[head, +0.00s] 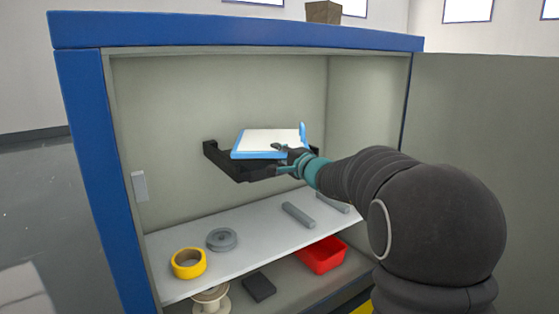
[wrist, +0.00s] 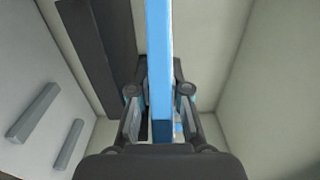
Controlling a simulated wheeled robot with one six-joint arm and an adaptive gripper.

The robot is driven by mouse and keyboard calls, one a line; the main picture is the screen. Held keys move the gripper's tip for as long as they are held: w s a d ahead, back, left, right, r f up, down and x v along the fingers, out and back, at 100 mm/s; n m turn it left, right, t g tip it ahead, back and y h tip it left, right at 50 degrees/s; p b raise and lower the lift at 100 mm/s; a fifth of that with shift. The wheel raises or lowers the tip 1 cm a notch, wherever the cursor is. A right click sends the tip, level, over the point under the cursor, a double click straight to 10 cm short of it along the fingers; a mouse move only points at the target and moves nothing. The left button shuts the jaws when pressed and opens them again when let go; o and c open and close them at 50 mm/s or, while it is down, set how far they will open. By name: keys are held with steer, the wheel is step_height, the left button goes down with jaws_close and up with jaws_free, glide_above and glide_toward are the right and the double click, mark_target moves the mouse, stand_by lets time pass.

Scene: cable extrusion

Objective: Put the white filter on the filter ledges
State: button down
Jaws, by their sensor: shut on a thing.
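The white filter (head: 268,140) is a flat white panel with a blue frame, in the middle of the cabinet in the head view. Its blue edge (wrist: 160,60) runs upright through the wrist view. My gripper (head: 286,160) is shut on the filter's near right edge; in the wrist view its fingers (wrist: 160,112) stand on both sides of the blue frame. The black filter ledges (head: 222,163) are on the cabinet's back wall, under and beside the filter. A dark ledge also shows in the wrist view (wrist: 98,50). I cannot tell whether filter and ledges touch.
The blue cabinet (head: 240,32) is open. Its grey shelf (head: 255,240) holds a yellow tape roll (head: 188,263), a grey disc (head: 222,239) and grey bars (head: 298,215). Below are a red bin (head: 322,256), a spool (head: 211,300) and a black box (head: 259,287). The open door (head: 490,150) is at right.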

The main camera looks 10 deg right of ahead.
steer(key=shift+f, duration=0.9)
steer(key=shift+f+b, duration=0.3)
steer(key=shift+b, duration=0.1)
steer(key=c, duration=1.1)
jaws_free()
steer(key=shift+c, duration=0.2)
steer(key=shift+r+p, duration=0.5)
steer(key=shift+p, duration=0.05)
steer(key=b+v, duration=0.1)
steer(key=v, duration=1.1)
steer(key=shift+f, duration=0.2)
